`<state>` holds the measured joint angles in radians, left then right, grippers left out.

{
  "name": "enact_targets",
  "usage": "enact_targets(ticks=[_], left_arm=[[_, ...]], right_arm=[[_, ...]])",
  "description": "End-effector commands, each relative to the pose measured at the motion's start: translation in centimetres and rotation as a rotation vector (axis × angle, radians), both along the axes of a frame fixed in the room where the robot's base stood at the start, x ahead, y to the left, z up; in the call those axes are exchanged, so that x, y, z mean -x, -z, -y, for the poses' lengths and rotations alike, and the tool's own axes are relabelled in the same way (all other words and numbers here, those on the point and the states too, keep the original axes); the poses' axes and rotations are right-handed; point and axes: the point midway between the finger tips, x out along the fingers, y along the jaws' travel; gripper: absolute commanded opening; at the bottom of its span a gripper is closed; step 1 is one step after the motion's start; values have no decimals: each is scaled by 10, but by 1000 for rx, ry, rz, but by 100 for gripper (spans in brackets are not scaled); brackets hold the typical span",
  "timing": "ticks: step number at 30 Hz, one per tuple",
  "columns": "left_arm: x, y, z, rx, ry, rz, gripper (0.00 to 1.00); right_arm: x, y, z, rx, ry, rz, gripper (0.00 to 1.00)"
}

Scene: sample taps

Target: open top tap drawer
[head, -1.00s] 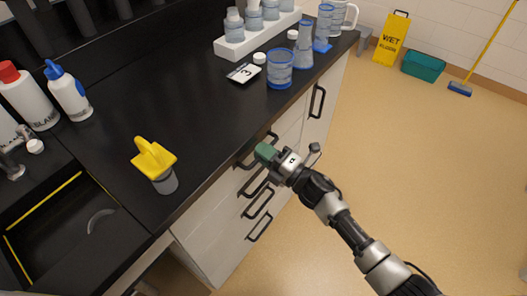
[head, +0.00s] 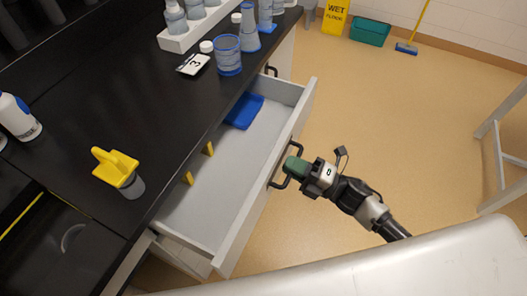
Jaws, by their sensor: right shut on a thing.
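The top drawer (head: 222,170) stands pulled well out from under the black counter, so its grey inside shows. A blue tray-like item (head: 244,111) and two small yellow pieces (head: 208,148) are in it. My right gripper (head: 291,168) is at the dark handle (head: 277,179) on the drawer's front panel, shut on it; its fingertips are partly hidden by the green pad. My left gripper is not in view.
On the black counter (head: 110,110) stand a yellow-topped cup (head: 122,172), a blue-rimmed beaker (head: 228,55) and a white rack (head: 190,34) of bottles. A white stool (head: 505,150) is at the right.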

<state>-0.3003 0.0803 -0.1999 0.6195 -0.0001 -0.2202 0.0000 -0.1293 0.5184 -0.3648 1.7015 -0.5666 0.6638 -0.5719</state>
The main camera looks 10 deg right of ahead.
Motion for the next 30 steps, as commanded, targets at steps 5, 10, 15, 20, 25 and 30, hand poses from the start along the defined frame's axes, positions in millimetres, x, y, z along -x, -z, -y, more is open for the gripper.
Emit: enact_targets(ticks=[5,10,15,20,25,30], left_arm=[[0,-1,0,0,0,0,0],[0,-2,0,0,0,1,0],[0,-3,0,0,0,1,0],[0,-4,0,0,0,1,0],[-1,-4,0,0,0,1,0],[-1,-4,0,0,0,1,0]], right_arm=[[31,2,40,4,0,-7,0],[54,2,73,4,1,-6,0],[71,1,97,3,1,-4,0],[81,1,110,1,1,-4,0],[85,1,118,1,2,-2,0],[87,1,119,0,1,-2,0]])
